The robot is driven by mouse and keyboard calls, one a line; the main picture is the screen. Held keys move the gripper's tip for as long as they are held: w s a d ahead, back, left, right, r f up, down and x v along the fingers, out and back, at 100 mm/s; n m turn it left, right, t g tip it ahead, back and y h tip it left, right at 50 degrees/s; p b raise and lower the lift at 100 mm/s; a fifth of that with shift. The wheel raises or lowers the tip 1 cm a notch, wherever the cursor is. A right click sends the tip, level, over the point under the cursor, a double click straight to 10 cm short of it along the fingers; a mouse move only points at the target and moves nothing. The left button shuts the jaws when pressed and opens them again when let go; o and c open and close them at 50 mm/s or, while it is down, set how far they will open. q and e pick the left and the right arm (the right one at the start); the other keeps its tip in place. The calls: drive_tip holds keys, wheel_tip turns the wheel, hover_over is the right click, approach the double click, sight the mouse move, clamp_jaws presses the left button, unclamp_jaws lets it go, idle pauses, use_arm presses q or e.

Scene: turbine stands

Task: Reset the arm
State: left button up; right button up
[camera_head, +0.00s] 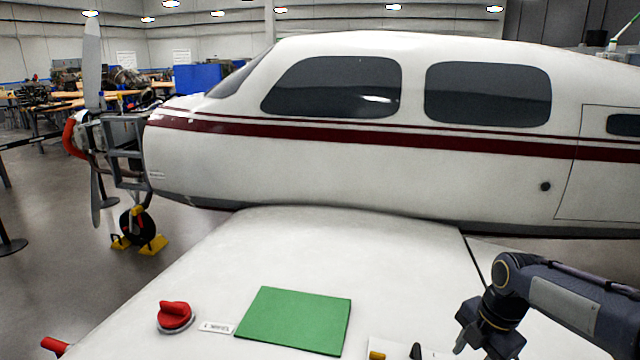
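My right arm comes in from the right edge, dark grey with a lighter panel. Its gripper (478,342) points down over the white wing (230,255), near the bottom of the view. Its fingertips are partly hidden, and I cannot tell how far apart they are or whether anything is between them. My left gripper is out of view.
On the wing are a red knob-shaped cap (174,316), a small label (216,327) and a green mat (294,320). A pale tray (390,347) with small parts lies left of my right gripper. The aircraft fuselage (360,165) stands behind.

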drive_tip(key=s+a+m+t+y, duration=0.1)
drive_tip(key=s+a+m, duration=0.3)
drive_tip(key=s+m, duration=0.6)
drive_tip(key=s+a+m+t+y+b, duration=0.1)
drive_tip(key=s+a+m+t, duration=0.2)
drive_tip(key=s+m, duration=0.8)
drive_tip(key=a+m, duration=0.1)
drive_tip(key=m, duration=0.2)
drive_tip(key=shift+s+a+r+m+t, duration=0.25)
drive_tip(key=shift+a+m+t, duration=0.05)
drive_tip(key=shift+a, duration=0.05)
